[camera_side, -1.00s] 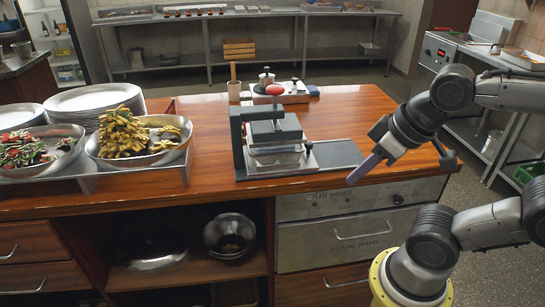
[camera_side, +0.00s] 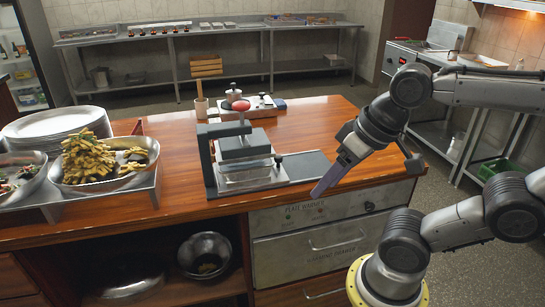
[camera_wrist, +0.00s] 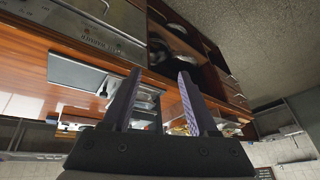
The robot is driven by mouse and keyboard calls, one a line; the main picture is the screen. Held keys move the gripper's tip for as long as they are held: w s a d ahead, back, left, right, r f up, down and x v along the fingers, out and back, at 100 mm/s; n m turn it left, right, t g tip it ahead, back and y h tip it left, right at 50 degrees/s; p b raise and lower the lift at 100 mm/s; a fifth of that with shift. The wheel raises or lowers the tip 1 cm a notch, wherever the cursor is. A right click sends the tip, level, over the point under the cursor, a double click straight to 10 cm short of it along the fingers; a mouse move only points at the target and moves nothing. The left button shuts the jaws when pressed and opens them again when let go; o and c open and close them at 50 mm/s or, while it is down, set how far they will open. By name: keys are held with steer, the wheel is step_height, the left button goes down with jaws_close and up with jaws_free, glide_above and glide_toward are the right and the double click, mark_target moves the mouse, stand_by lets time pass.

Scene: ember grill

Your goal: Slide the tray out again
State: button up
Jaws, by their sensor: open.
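My gripper (camera_side: 318,192) is at the counter's front edge, right of the press and near the plate's front side, apart from the tray. In the wrist view my gripper (camera_wrist: 160,78) is open, with nothing between its fingers. The tray is hard to make out there.
Plates (camera_side: 52,126) and a bowl of fries (camera_side: 105,160) stand on a metal shelf at the left. A plate warmer panel (camera_side: 325,210) is below the counter edge. A wooden-handled tool (camera_side: 201,105) stands behind the press. The counter right of the plate is clear.

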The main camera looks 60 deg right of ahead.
steer(key=w+r+m+g+y, duration=0.1)
steer(key=w+r+m, duration=0.5)
steer(key=r+m, duration=0.1)
steer(key=m+g+y, duration=0.2)
steer(key=m, duration=0.9)
glide_above(279, 156)
steer(key=s+a, duration=0.2)
steer(key=a, duration=0.1)
steer(key=d+f+m+y, duration=0.1)
steer(key=d+f+m, duration=0.1)
steer(key=d+f, duration=0.55)
steer(key=x, duration=1.1)
steer(key=shift+s+f, duration=0.2)
steer(key=shift+f, duration=0.2)
steer(key=shift+d+g, duration=0.1)
steer(key=shift+g, duration=0.2)
jaws_close()
